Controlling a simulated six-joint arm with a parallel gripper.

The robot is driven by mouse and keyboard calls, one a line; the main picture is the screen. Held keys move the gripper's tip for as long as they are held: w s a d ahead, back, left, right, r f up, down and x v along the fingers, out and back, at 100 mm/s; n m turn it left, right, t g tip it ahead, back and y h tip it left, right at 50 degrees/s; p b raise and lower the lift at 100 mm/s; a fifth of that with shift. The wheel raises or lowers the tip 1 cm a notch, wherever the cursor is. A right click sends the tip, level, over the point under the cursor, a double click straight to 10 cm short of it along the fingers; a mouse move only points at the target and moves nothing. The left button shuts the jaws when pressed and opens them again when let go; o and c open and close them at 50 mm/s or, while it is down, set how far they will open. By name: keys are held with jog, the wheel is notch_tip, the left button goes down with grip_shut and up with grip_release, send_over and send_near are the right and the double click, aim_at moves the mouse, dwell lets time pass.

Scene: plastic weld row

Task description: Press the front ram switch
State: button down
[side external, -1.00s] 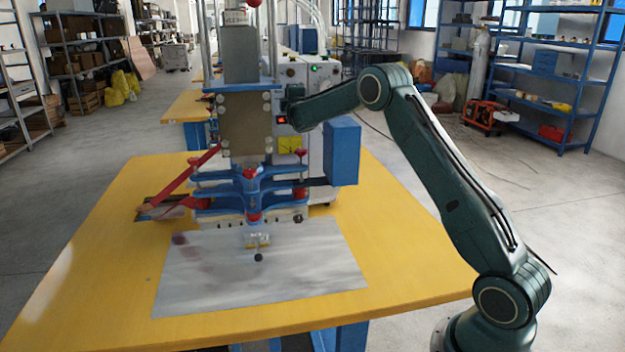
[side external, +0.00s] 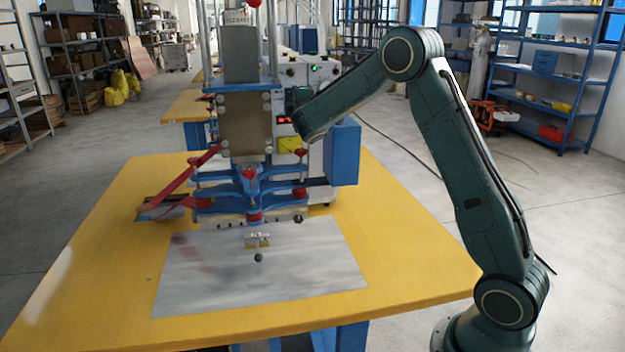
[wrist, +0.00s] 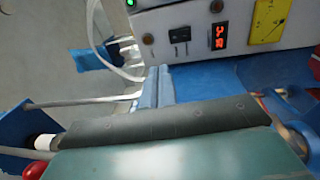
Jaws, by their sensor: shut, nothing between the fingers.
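The press (side external: 247,120) stands on the yellow table with its white control panel (side external: 325,75) behind and to the right. In the wrist view a black switch (wrist: 180,38) sits on this panel (wrist: 160,22), left of a red digital display (wrist: 219,36). I cannot tell whether it is the front ram switch. My gripper (side external: 298,97) is beside the press at the panel, partly hidden by my wrist. It is shut and empty; its fingertips are hard to make out. In the side view my wrist hides the switch area. No contact with the switch shows.
Blue clamp arms with red knobs (side external: 254,216) stand low on the press. A grey metal sheet (side external: 260,280) and a small black-knobbed fitting (side external: 257,241) lie in front. A blue box (side external: 342,152) is to the right.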

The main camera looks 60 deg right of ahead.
jog(key=shift+s+a, duration=0.45)
jog(key=shift+r, duration=0.1)
jog(key=s+a+m+g+y, duration=0.3)
jog(key=s+a+m+y, duration=0.4)
jog(key=s+a, duration=0.7)
jog(key=s+a+f+g+y, duration=0.1)
jog(key=s+a, duration=0.3)
jog(key=s, duration=0.4)
jog(key=s+a+f+m+g+y, duration=0.1)
jog(key=s+a+f+g+y, duration=0.1)
jog(key=s, duration=0.6)
jog(key=s+a+f+m+g+y, duration=0.1)
jog(key=s+a+f+g+y, duration=0.1)
jog(key=s+a, duration=0.5)
jog(key=shift+s+f+y, duration=0.8)
jog(key=shift+f+y, duration=0.05)
jog(key=shift+y, duration=0.05)
